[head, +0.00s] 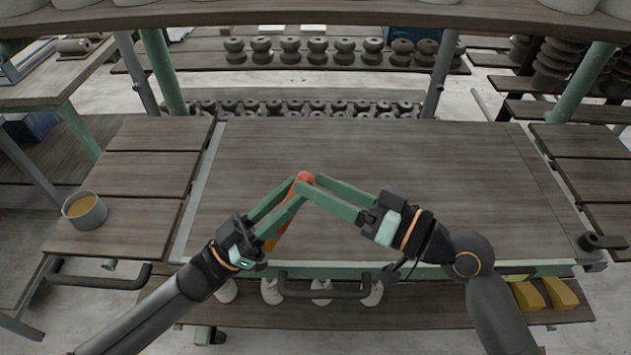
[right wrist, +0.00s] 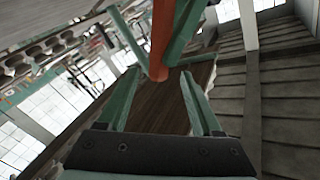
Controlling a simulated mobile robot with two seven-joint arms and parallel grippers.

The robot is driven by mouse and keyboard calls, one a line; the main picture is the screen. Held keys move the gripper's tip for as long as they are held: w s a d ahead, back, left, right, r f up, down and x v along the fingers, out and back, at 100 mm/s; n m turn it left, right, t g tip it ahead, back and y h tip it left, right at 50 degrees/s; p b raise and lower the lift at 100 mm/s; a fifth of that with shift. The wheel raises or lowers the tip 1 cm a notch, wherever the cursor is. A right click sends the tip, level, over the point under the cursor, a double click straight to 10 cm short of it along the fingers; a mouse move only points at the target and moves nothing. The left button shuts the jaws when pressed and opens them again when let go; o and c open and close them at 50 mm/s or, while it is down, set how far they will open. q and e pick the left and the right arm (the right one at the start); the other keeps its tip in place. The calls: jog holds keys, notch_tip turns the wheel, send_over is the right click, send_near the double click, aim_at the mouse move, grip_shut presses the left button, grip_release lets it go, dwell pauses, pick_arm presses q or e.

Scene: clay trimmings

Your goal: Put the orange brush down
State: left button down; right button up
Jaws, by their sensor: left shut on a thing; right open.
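The orange brush (head: 304,177) is held slantwise above the bare table. Its orange-red end shows at the fingertips, and a yellow part (head: 271,243) shows lower down behind my left fingers. My left gripper (head: 297,191) is shut on the brush. My right gripper (head: 310,183) is open, with its fingertips close to the brush's upper end. In the right wrist view the orange handle (right wrist: 160,40) comes down between the green left fingers, and its end appears between my open right fingers (right wrist: 160,75). I cannot tell whether the right fingers touch it.
The wooden table (head: 420,160) below is clear. A grey bowl with tan contents (head: 85,211) stands on the left side board. A shelf crosses above the far edge. Dark spool-like pieces (head: 290,50) stand in rows behind. Yellow blocks (head: 545,293) and pale objects (head: 271,290) lie on a lower front shelf.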

jog(key=shift+w+a, duration=0.4)
jog(key=shift+a, duration=0.2)
jog(key=shift+c, duration=0.2)
jog(key=shift+s, duration=0.1)
grip_shut()
pick_arm(q)
jog(key=c, duration=0.6)
grip_release()
jog(key=shift+o, duration=0.2)
